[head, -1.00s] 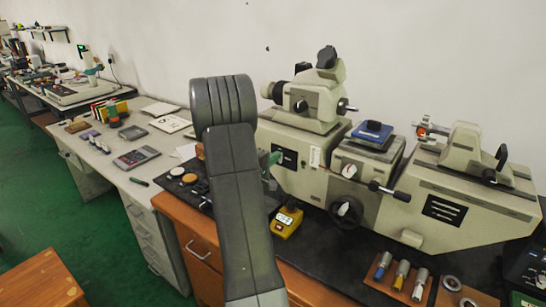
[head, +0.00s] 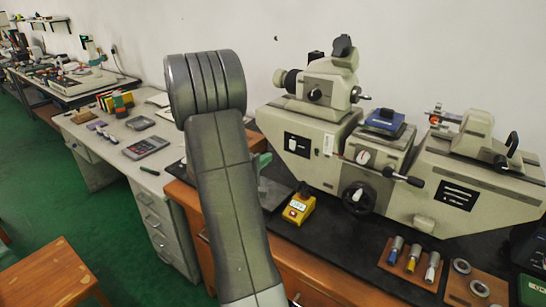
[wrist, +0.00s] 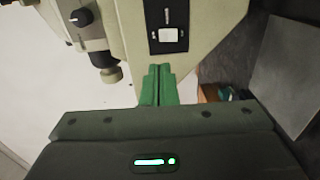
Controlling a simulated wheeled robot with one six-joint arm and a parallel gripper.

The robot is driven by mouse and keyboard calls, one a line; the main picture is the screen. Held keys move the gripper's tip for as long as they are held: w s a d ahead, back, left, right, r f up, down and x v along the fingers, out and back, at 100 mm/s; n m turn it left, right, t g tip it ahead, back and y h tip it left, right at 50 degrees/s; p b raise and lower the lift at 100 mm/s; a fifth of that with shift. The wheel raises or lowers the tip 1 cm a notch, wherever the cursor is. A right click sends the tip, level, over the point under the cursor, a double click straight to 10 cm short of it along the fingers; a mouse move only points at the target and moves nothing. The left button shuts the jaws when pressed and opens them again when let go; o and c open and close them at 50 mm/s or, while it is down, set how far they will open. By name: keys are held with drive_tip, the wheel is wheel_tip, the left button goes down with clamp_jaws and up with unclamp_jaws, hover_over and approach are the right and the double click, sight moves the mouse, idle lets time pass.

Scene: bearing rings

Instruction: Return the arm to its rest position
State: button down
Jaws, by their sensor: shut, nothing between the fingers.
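My arm (head: 228,190) rises through the middle of the head view, bent at the top. My gripper (wrist: 158,84) shows in the wrist view as two green fingers pressed together, with nothing between them. The fingers point towards the beige measuring machine (wrist: 210,15), whose black panel with a white square lies just beyond them. In the head view a small green part of the gripper (head: 262,161) shows beside my arm, in front of the machine's left end (head: 290,115); the rest is hidden behind the arm.
Metal rings (head: 462,266) lie on a wooden board at the lower right, near a board of coloured-handled gauges (head: 413,258). A yellow device (head: 298,208) stands on the black bench top. A grey desk (head: 110,160) is to the left, with a wooden stool (head: 45,275) and open green floor.

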drive_tip(key=shift+s+a, duration=0.35)
drive_tip(key=shift+s, duration=0.1)
